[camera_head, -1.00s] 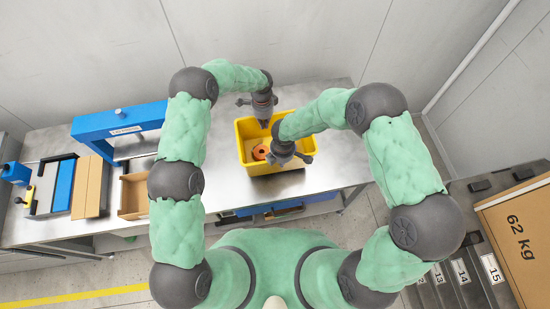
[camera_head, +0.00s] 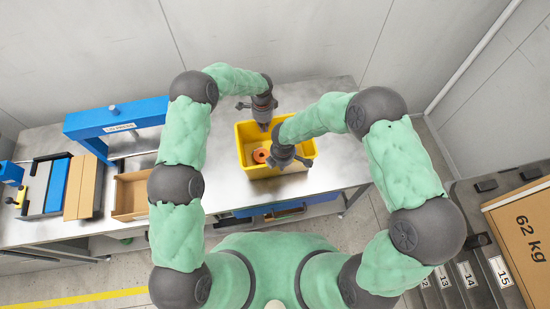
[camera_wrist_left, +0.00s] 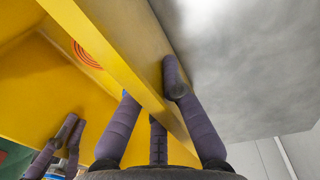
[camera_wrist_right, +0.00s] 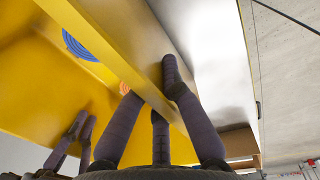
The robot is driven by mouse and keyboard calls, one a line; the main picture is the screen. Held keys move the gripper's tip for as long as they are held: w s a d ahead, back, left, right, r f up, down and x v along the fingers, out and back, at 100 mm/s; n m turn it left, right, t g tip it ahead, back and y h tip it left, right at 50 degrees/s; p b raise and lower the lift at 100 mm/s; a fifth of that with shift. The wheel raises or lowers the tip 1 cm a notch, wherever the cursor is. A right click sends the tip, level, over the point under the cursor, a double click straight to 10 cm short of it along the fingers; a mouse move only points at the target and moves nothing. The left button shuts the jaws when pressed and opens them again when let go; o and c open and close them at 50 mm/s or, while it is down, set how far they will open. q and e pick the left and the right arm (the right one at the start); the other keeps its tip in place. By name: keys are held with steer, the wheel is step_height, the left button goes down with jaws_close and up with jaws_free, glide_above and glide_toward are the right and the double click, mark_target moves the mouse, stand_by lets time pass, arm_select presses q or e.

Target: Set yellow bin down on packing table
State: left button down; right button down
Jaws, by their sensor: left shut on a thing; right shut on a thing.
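The yellow bin (camera_head: 305,146) is upright over the right part of the grey packing table (camera_head: 225,140). I cannot tell whether its base touches the tabletop. A round orange part (camera_head: 261,155) is inside it. My left gripper (camera_head: 262,118) is shut on the bin's far wall. In the left wrist view its fingers (camera_wrist_left: 151,92) straddle the yellow rim. My right gripper (camera_head: 287,160) is shut on the near wall, with its fingers (camera_wrist_right: 150,90) either side of the rim in the right wrist view. The arms hide part of the bin.
A blue press-like frame (camera_head: 115,122), an open cardboard box (camera_head: 131,194) and a brown panel (camera_head: 83,187) occupy the table's left side. Bare tabletop lies around the bin. A box marked 62 kg (camera_head: 520,235) stands at the right. A wall backs the table.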

arm_select(q)
steer(key=c, duration=1.4)
jaws_free()
steer(key=shift+w+a+r, duration=0.15)
steer(key=shift+w+r, duration=0.2)
steer(key=shift+w, duration=0.1)
arm_select(e)
steer(key=c, duration=1.4)
jaws_free()
steer(key=shift+s+d+f, duration=0.15)
steer(key=shift+s+f, duration=0.15)
steer(key=shift+s, duration=0.3)
arm_select(q)
steer(key=shift+s+f, duration=0.1)
arm_select(e)
steer(key=shift+w+r, duration=0.1)
steer(key=shift+w, duration=0.05)
steer(key=shift+w+r, duration=0.2)
steer(key=shift+w, duration=0.05)
arm_select(q)
step_height(320, 180, up, 12)
arm_select(e)
step_height(320, 180, up, 12)
steer(key=shift+s, duration=0.3)
